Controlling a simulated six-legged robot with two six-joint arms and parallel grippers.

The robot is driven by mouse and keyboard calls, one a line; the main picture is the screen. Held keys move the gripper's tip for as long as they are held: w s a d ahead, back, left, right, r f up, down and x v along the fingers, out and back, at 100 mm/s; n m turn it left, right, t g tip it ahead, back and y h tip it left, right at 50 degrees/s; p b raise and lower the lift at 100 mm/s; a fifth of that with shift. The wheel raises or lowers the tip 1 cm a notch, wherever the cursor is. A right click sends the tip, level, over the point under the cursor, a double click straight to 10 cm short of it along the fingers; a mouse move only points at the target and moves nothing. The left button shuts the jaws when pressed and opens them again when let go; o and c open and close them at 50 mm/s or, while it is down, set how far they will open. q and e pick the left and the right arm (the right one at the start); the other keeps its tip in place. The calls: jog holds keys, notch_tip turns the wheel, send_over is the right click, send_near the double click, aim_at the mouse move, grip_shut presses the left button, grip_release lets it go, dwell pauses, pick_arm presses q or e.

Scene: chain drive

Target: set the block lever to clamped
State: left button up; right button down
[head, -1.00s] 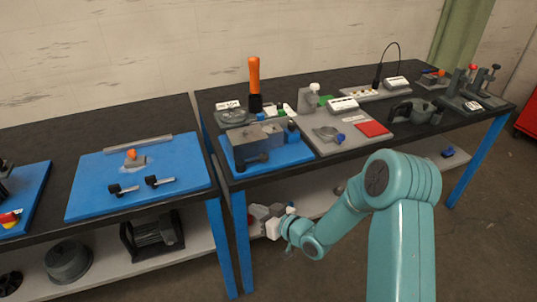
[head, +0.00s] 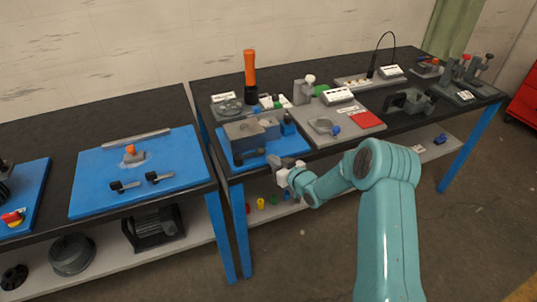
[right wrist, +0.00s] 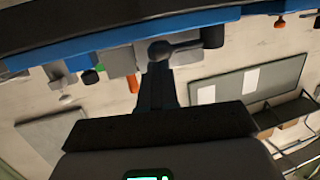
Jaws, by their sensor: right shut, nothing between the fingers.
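The grey block (head: 247,132) sits on a small blue board (head: 280,152) at the front left corner of the right-hand table. A dark lever with a rounded end (head: 238,160) is on the block's front side. In the right wrist view, a dark lever (right wrist: 188,45) runs sideways from a round hub to a thick end. My right gripper (head: 282,172) is at the table's front edge, right of the block and lever. Its closed fingers (right wrist: 158,75) show in the wrist view, appearing just below the hub; contact cannot be told. My left gripper is out of view.
An orange-handled tool (head: 250,70) stands behind the block. A grey board (head: 345,133) with a red pad lies to the right. A larger blue board (head: 95,180) lies on the left table. A lower shelf holds small coloured parts.

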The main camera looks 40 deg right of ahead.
aim_at(268, 153)
jog(key=w, duration=0.2)
jog(key=shift+w+f+p, duration=0.2)
jog(key=shift+w+p, duration=0.1)
jog(key=shift+w+f, duration=0.1)
jog(key=shift+w, duration=0.1)
jog(key=b, duration=0.2)
jog(key=w+d+b, duration=0.1)
jog(key=b, duration=0.1)
jog(key=w+b, duration=0.1)
jog(key=b, duration=0.2)
jog(key=shift+w+d+f, duration=0.25)
jog(key=shift+f, duration=0.05)
jog(key=shift+w+d+r, duration=0.1)
jog(key=shift+w, duration=0.1)
jog(key=shift+r, duration=0.4)
